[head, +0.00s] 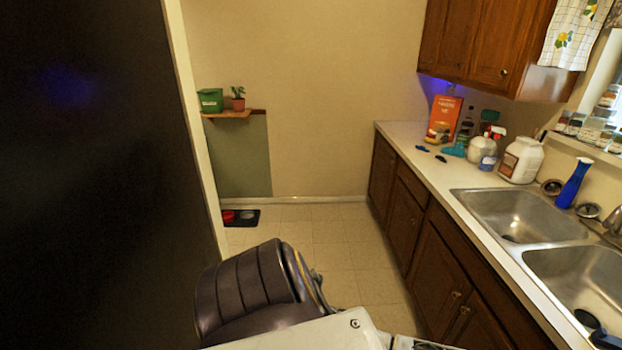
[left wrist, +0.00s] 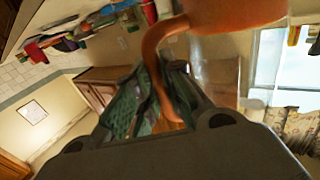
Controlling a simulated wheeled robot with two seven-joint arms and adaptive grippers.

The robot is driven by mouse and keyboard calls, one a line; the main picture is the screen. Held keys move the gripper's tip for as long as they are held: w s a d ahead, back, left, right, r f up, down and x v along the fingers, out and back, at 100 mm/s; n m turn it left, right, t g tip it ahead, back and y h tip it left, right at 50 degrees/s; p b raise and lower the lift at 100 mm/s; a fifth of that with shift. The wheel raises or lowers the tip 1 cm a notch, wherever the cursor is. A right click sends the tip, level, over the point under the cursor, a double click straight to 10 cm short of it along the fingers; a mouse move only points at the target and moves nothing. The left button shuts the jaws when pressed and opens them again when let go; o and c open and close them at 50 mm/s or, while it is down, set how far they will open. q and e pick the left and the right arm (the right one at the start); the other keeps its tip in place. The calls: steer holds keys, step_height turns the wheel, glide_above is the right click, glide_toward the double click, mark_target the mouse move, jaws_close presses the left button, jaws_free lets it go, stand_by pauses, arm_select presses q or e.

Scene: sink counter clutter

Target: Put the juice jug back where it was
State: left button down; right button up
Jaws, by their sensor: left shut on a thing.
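In the left wrist view, my left gripper (left wrist: 152,92) is shut on the curved orange-brown handle of the juice jug (left wrist: 240,14). The jug's orange top fills the upper right of that view, with what looks like a clear body below it. The view is tilted, and most of the jug is cut off or hidden. In the head view, my dark arm is at the bottom centre; the jug and the fingertips cannot be made out there. My right gripper is not in view.
A counter (head: 432,172) with a double steel sink (head: 515,213) runs along the right. An orange box (head: 443,117), a white jug (head: 521,160), a blue vase (head: 573,183) and other bottles crowd it. A dark panel fills the left.

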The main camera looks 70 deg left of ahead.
arm_select(q)
steer(key=shift+f, duration=0.15)
steer(key=shift+a, duration=0.1)
steer(key=s+a+f+n+t+y, duration=0.1)
steer(key=s+a+f+n+y, duration=0.2)
steer(key=a, duration=0.5)
steer(key=s+a+f+n+t+y, duration=0.2)
steer(key=s+a+f+y, duration=0.3)
steer(key=a, duration=0.4)
steer(key=s+a+f+n+t+y, duration=0.2)
steer(key=s+a+f+n+y, duration=0.1)
steer(key=a, duration=0.6)
steer(key=shift+s+a+f+n+y, duration=0.2)
steer(key=shift+s+f+n+y, duration=0.2)
steer(key=shift+s+f+y, duration=0.6)
